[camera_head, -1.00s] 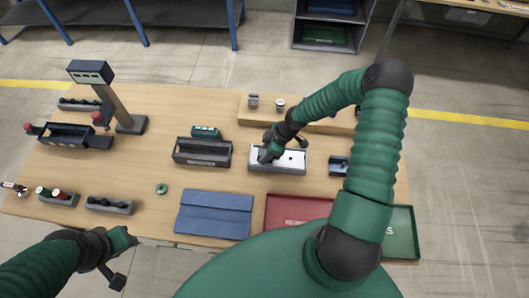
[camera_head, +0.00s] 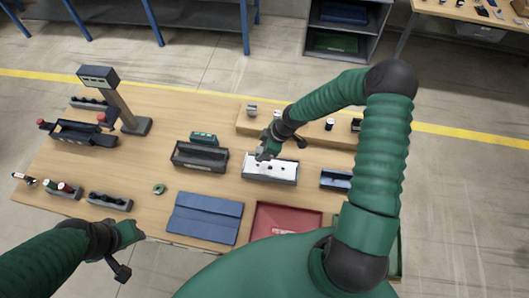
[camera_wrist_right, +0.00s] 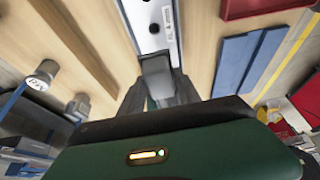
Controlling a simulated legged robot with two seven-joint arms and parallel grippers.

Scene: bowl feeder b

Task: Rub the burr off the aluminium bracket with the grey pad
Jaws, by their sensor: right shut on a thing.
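My right gripper (camera_head: 262,156) is over the left end of a shallow grey tray (camera_head: 268,179) with a white inside and dark spots. In the right wrist view its fingers (camera_wrist_right: 158,82) are shut on a plain grey block (camera_wrist_right: 156,66), which looks like the grey pad. The block reaches the near end of the white tray (camera_wrist_right: 150,22); I cannot tell whether it touches. I cannot make out the aluminium bracket or its burr for certain. My left gripper (camera_head: 121,269) hangs empty off the table's front edge; its opening is unclear.
Behind the tray is a wooden riser (camera_head: 300,129) with small jars. A dark bin (camera_head: 200,158) stands left, a blue mat (camera_head: 205,219) and red tray (camera_head: 285,218) in front, a small blue tray (camera_head: 337,180) right. A post with a display (camera_head: 97,76) stands far left.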

